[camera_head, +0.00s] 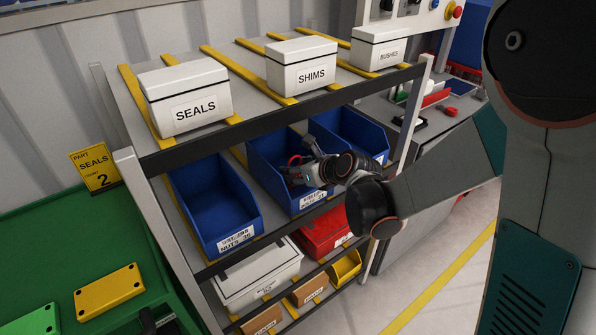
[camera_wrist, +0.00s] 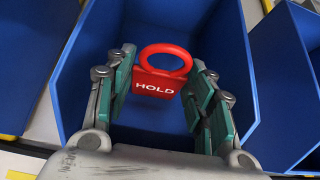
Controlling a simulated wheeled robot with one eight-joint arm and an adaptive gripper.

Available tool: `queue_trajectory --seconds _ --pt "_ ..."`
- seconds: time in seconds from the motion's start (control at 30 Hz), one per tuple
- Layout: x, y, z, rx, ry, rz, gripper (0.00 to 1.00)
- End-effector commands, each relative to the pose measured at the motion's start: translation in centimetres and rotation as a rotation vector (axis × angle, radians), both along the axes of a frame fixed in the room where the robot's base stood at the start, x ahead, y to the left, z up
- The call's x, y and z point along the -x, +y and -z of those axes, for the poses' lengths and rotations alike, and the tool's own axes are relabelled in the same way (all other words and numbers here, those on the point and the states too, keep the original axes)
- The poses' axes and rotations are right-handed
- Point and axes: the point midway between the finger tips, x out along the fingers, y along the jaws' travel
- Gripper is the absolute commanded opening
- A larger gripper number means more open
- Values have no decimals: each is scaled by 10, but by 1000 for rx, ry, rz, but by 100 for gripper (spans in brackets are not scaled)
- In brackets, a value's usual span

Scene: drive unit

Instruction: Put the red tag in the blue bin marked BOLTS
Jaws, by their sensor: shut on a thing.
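The red tag (camera_wrist: 160,80), a ring with a plate lettered HOLD, is between the green finger pads of my gripper (camera_wrist: 162,92) in the wrist view. My gripper is shut on it. In the head view my gripper (camera_head: 302,172) reaches into the middle blue bin (camera_head: 262,150) of the rack's middle shelf, and a bit of the red tag (camera_head: 294,160) shows there. The wrist view shows the blue bin's walls (camera_wrist: 90,50) around the tag. The middle bin's label is too small to read surely.
The left blue bin (camera_head: 205,195) is marked NUTS and looks empty. White boxes marked SEALS (camera_head: 190,90), SHIMS (camera_head: 302,65) and BUSHES (camera_head: 378,48) stand on the shelf above. Red (camera_head: 322,232) and yellow (camera_head: 346,266) bins sit below. The rack's dark shelf edge (camera_head: 280,118) runs above the bins.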

Motion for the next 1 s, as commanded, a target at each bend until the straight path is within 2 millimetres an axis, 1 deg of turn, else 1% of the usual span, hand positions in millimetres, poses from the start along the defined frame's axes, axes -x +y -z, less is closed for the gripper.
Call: queue_trajectory --seconds 0.2,0.23,0.3,0.63,0.73,0.87,1.0 --pt "0 0 3 -1 -1 0 33" --pt "0 0 2 -1 -1 0 56" --pt "0 0 2 -1 -1 0 69" --pt "0 0 2 -1 -1 0 69" --pt "1 0 -2 -1 -1 0 69" --pt "12 -9 -13 -1 -1 1 69" --pt "32 -23 -31 -1 -1 3 69"
